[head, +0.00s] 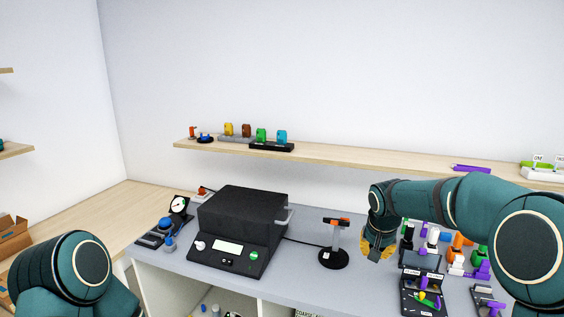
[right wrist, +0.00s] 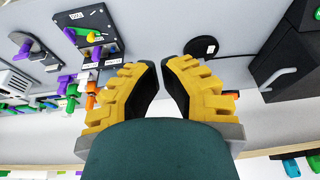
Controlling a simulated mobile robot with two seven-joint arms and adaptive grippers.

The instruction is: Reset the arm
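My right arm comes in from the right in the head view. Its yellow-fingered gripper (head: 378,250) hangs over the bench, between the black round-based stand and the dark rack of small parts.
A black box machine (head: 235,230) with a handle stands mid-bench. The black stand (head: 333,258) is left of my right gripper. A dark parts rack (head: 420,285) and several coloured pieces are right of it. A wooden shelf (head: 340,153) runs along the wall behind.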

